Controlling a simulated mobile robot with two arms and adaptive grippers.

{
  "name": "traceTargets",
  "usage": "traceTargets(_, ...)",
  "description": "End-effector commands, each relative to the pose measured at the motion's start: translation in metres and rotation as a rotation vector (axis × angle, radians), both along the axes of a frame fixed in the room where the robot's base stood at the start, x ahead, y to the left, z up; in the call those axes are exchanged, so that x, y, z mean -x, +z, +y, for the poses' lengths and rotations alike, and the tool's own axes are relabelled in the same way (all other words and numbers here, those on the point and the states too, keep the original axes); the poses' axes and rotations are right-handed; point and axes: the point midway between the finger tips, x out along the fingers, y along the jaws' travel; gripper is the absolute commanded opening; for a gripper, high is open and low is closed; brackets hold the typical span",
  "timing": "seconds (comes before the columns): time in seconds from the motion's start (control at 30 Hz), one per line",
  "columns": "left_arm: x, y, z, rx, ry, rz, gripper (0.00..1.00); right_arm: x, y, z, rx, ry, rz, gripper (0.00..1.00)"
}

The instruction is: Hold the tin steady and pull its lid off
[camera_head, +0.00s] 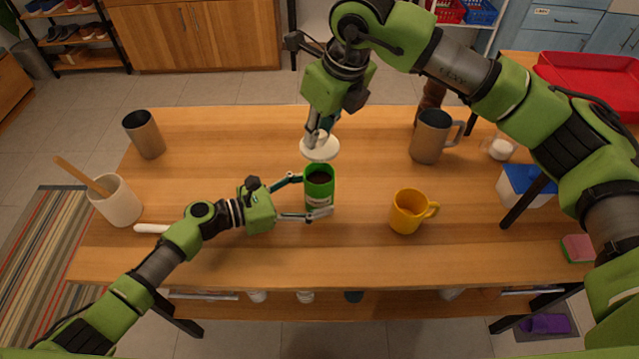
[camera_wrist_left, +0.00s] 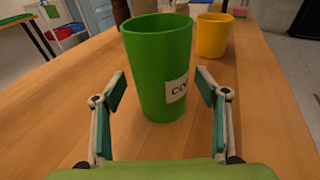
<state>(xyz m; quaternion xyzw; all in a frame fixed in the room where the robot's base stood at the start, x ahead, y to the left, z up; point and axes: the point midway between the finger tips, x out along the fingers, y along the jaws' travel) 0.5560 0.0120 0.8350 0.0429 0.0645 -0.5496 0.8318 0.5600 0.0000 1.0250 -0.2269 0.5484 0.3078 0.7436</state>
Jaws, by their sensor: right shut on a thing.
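The green tin (camera_head: 318,198) stands upright and open on the table, with dark contents inside. In the left wrist view the tin (camera_wrist_left: 160,70) shows a white label. The white lid (camera_head: 320,150) is off the tin, above and behind its mouth in the head view. My right gripper (camera_head: 319,135) is shut on the lid from above. My left gripper (camera_head: 313,194) is open, low over the table, with one finger on each side of the tin. The left wrist view shows a gap between each finger and the tin.
A yellow mug (camera_head: 405,213) stands right of the tin. A grey mug (camera_head: 428,140) is behind it. At left are a grey cup (camera_head: 144,135) and a white pot (camera_head: 118,203) with a wooden utensil. A blue-lidded box (camera_head: 525,185) stands at right. The front middle is clear.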

Motion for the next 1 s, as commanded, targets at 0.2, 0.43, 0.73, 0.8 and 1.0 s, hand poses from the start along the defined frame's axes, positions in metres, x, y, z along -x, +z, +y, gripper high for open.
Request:
traceTargets(0.2, 0.000, 0.002, -0.001, 0.003, -0.002, -0.001, 0.67, 0.000, 0.000, 0.000, 0.000, 0.000, 0.000, 0.00)
traceTargets(0.43, 0.005, 0.002, 0.010, 0.002, 0.000, 0.000, 0.67, 0.000, 0.000, 0.000, 0.000, 0.000, 0.000, 0.00)
traceTargets(0.73, 0.028, 0.011, 0.066, 0.000, -0.001, 0.001, 0.67, 0.000, 0.000, 0.000, 0.000, 0.000, 0.000, 0.00)
traceTargets(0.8, 0.034, 0.013, 0.079, 0.001, 0.000, 0.002, 0.67, 0.000, 0.000, 0.000, 0.000, 0.000, 0.000, 0.00)
traceTargets(1.0, 0.044, 0.017, 0.103, 0.002, -0.001, 0.002, 0.67, 0.000, 0.000, 0.000, 0.000, 0.000, 0.000, 0.00)
